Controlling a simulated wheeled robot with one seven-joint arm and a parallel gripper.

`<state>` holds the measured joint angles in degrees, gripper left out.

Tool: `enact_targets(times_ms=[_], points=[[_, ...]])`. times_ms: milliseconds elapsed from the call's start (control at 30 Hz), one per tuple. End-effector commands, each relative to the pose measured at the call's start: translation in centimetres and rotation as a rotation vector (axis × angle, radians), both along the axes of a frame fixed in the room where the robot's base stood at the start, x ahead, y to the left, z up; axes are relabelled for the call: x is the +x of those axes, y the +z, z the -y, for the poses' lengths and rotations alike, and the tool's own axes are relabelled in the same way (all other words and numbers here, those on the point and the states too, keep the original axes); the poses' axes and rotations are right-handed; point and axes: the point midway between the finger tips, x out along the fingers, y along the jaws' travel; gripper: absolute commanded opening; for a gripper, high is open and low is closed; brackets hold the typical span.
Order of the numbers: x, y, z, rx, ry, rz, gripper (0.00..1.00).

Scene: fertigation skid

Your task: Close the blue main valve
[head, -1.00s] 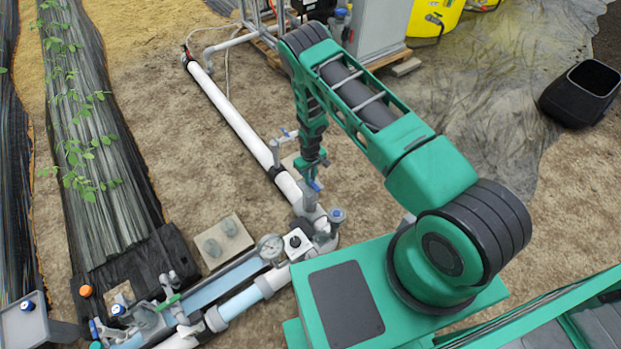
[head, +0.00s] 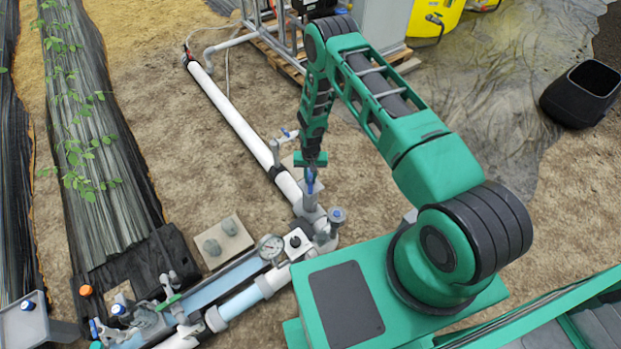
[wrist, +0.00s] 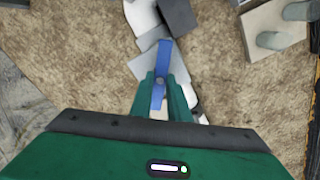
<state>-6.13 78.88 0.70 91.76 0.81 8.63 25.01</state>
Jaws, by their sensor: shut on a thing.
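The blue main valve handle (head: 310,182) is a flat blue lever above the grey fitting (head: 309,207) on the white pipe. My gripper (head: 310,168) is over it from above. In the wrist view my gripper (wrist: 160,90) is shut on the near part of the blue handle (wrist: 163,60). The rest of the handle sticks out beyond the fingers, at a slant to the pipe below. The valve body is partly hidden under the fingers and gripper housing.
A pressure gauge (head: 271,247) and grey fittings stand just below the valve. A small blue-handled tap (head: 288,135) rises beside the white pipe (head: 229,110). A block with grey knobs (head: 223,242) lies to the left. Bare soil lies right of the pipe.

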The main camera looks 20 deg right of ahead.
Motion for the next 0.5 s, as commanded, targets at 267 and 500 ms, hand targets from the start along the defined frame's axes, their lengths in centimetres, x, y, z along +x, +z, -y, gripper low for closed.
enact_targets(times_ms=[267,500], points=[[0.03,0.01,-0.02,0.002,-0.266,0.0,0.0],[0.04,0.01,-0.08,0.003,-0.492,0.0,0.0]])
